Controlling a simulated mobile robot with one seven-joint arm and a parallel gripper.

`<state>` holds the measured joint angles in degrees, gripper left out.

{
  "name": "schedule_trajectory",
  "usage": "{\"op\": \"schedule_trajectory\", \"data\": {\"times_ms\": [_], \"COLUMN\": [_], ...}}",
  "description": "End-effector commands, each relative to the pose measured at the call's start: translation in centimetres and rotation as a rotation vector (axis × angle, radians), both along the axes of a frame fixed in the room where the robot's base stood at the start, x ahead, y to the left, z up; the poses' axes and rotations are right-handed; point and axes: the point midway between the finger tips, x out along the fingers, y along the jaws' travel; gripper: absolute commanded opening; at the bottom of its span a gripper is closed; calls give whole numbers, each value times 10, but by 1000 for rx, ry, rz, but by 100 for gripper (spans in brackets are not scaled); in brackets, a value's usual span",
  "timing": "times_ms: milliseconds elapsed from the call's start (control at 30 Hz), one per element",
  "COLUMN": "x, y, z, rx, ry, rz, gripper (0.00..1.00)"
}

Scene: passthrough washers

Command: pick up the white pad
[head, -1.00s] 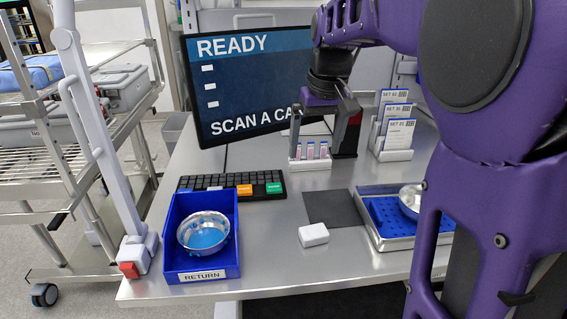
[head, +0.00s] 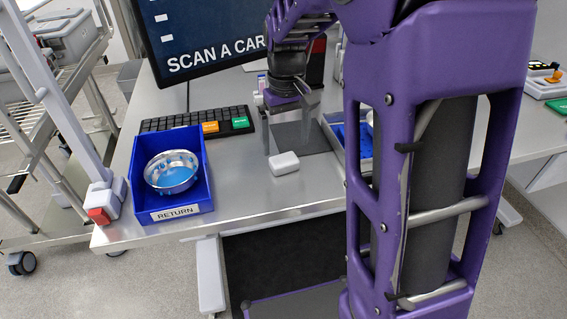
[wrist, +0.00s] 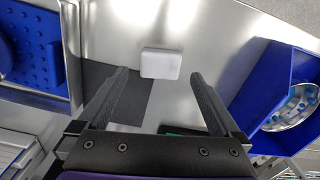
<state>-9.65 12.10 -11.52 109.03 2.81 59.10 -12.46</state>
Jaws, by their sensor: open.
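The white pad (head: 285,163) is a small rounded white block lying flat on the steel table, at the front edge of a dark grey mat. In the wrist view the white pad (wrist: 161,63) sits ahead of the fingertips, roughly between their lines. My gripper (head: 289,148) is open and empty, fingers pointing down, above the mat just behind the pad in the head view. In the wrist view both fingers of my gripper (wrist: 160,72) show spread apart, with nothing between them. They appear apart from the pad.
A blue RETURN bin (head: 206,190) holding a metal bowl (head: 171,172) stands left of the pad. A keyboard (head: 195,122) lies behind the bin. A tray with a blue studded liner (wrist: 72,75) is on the pad's other side. Bare steel lies in front of the pad.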

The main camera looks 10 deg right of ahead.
Motion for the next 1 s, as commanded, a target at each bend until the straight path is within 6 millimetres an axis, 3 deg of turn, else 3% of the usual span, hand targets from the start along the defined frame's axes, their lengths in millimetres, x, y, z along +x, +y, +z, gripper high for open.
{"op": "schedule_trajectory", "data": {"times_ms": [300,600,1000], "x": [1,2,2], "y": [1,1,1], "z": [-45,-49,-49], "rx": [0,0,0], "ry": [3,1,1], "rz": [0,0,0], "gripper": [100,100,30]}}
